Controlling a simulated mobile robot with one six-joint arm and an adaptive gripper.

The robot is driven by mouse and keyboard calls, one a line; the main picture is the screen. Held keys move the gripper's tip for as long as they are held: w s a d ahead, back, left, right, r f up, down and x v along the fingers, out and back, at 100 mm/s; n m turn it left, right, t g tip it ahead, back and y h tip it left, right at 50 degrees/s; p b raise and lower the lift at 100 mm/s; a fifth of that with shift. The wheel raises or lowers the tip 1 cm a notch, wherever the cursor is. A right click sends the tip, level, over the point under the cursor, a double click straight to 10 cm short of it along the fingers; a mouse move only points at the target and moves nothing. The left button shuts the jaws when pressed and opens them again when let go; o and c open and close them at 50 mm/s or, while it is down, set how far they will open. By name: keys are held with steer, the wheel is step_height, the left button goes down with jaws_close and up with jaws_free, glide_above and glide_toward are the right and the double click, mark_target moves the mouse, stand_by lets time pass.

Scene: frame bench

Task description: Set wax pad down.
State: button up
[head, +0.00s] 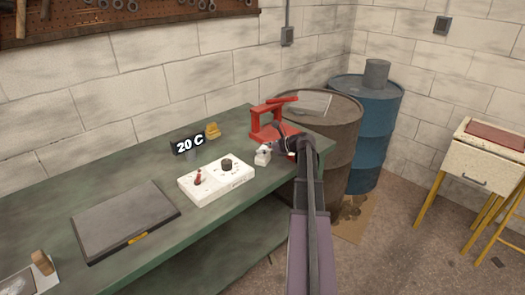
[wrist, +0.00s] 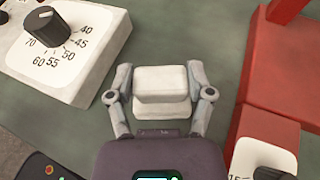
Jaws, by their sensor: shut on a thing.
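The wax pad (wrist: 161,82) looks like a white block with a narrower middle. My gripper (wrist: 160,90) is shut on it, with one finger on each side, above the green bench top. The pad also shows in the head view (head: 262,156) as a small pale shape near the bench's right end. I cannot tell whether its underside touches the bench.
A white control box (head: 216,180) with a numbered dial (wrist: 55,30) is left of the gripper. A red frame press (head: 272,121) stands close on the right. The green bench (head: 120,180) also bears a dark flat plate (head: 125,218), a "20 C" display (head: 187,145) and a yellow item (head: 212,131). Drums (head: 368,120) stand beyond.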

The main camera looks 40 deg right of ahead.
steer(key=shift+f, duration=0.15)
steer(key=o, duration=1.1)
steer(key=shift+o, duration=0.2)
steer(key=shift+r, duration=0.25)
steer(key=shift+s+d+r, duration=0.1)
steer(key=shift+s+d, duration=0.05)
steer(key=shift+s, duration=0.05)
steer(key=p+v, duration=0.4)
steer(key=v, duration=0.7)
steer(key=shift+s+p, duration=0.2)
steer(key=shift+p, duration=0.1)
steer(key=shift+d+r, duration=0.1)
